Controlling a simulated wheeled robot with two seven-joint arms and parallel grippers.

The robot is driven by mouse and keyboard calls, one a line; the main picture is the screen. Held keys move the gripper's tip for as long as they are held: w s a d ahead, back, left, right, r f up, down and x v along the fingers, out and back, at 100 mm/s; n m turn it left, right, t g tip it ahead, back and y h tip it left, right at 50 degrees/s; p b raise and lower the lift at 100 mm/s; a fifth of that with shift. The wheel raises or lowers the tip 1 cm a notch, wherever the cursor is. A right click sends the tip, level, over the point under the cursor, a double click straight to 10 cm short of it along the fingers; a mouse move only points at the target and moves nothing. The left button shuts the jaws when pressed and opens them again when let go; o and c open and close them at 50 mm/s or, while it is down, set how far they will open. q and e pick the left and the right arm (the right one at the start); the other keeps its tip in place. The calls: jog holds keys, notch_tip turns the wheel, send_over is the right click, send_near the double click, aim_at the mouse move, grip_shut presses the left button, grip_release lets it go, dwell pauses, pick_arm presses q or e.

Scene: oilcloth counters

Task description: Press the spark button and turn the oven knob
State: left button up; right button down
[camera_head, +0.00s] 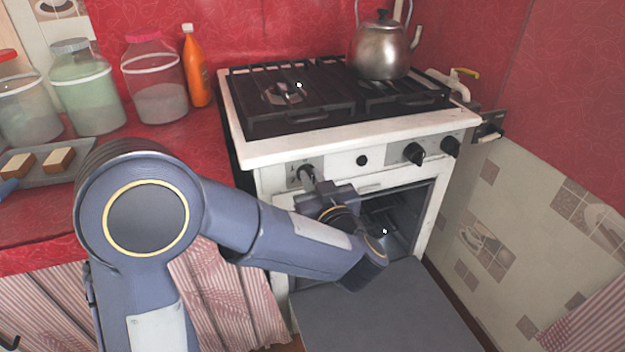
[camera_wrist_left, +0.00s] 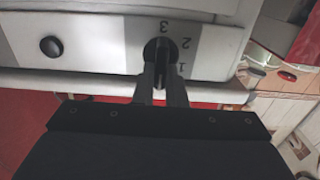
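The white stove (camera_head: 290,150) has a front panel with black controls. The spark button (camera_head: 362,160) is a small round black button; it also shows in the left wrist view (camera_wrist_left: 51,46). The oven knob (camera_wrist_left: 157,48), at the panel's left end, is black, with the numbers 1, 2, 3 beside it. My left gripper (camera_head: 310,175) reaches it from the front. In the left wrist view its fingers (camera_wrist_left: 160,78) lie close together on both sides of the knob's grip and look shut on it. My right gripper is not in view.
Two more black knobs (camera_head: 413,153) (camera_head: 450,146) sit further right. The oven is open below, with a flat grey panel (camera_head: 385,310) in front. A kettle (camera_head: 381,50) stands on the hob. Jars (camera_head: 88,90) and an orange bottle (camera_head: 195,70) stand on the red counter at left.

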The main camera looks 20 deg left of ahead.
pick_arm(q)
grip_shut()
jog(key=shift+n, duration=0.4)
jog(key=shift+s+a+f+n+b, duration=0.1)
jog(key=shift+a+n+b, duration=0.05)
jog(key=shift+n+b, duration=1.45)
jog(key=shift+s+a+f+n+b, duration=0.15)
jog(key=shift+n+b, duration=0.85)
jog(key=shift+n, duration=1.05)
jog(key=shift+s+a+f+n+b, duration=0.1)
jog(key=shift+n+b, duration=1.2)
jog(key=shift+n, duration=0.55)
jog(key=o, duration=0.6)
grip_release()
